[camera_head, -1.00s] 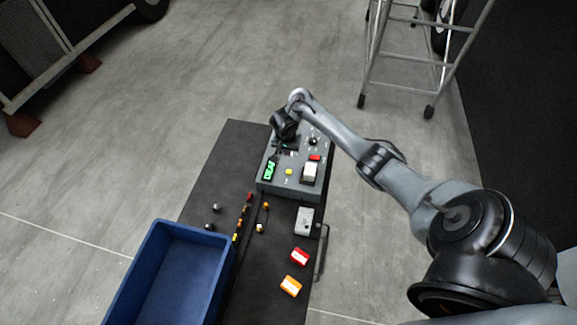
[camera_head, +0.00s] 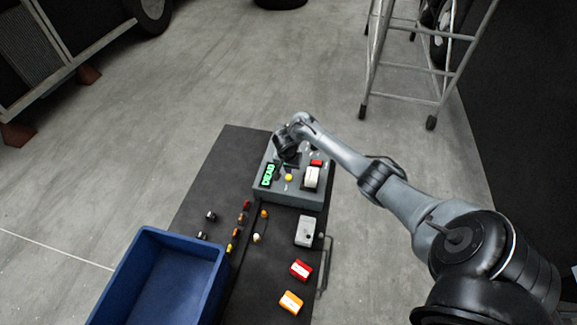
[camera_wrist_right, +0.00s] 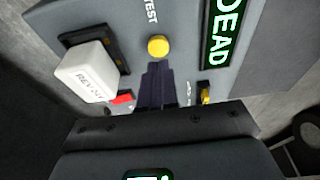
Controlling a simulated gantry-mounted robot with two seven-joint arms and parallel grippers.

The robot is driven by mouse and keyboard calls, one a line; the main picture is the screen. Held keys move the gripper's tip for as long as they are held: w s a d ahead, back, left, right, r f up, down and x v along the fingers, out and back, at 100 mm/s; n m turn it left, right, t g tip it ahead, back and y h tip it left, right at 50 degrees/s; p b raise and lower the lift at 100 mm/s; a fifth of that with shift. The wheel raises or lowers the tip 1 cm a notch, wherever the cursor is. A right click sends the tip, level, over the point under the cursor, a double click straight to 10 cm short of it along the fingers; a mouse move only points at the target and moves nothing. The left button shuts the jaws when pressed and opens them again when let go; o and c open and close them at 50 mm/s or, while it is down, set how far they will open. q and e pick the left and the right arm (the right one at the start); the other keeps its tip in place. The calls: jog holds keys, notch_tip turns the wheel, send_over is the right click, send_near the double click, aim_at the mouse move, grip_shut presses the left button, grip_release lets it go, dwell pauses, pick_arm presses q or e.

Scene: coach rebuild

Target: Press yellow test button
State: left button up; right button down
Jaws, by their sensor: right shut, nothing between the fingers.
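The yellow test button (camera_head: 288,177) sits on the sloped grey face of the test box (camera_head: 312,198). It also shows in the right wrist view (camera_wrist_right: 158,46), beside the printed word TEST. My right gripper (camera_wrist_right: 157,72) is shut and empty. Its fingertips are just short of the button in the right wrist view; I cannot tell whether they touch it. In the head view the right gripper (camera_head: 291,162) is over the box, just behind the button. A green-lit display (camera_wrist_right: 222,32) reads DEAD. My left gripper is not in view.
A white block (camera_wrist_right: 86,72) marked RELAY sits in a black socket on the box. A blue bin (camera_head: 146,240), small coloured parts, a grey block (camera_head: 305,230), a red block (camera_head: 301,269) and an orange block (camera_head: 291,302) are on the dark bench (camera_head: 205,185).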

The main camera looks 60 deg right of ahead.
aim_at(289, 177)
jog(key=shift+a+f, duration=0.2)
jog(key=shift+f, duration=0.95)
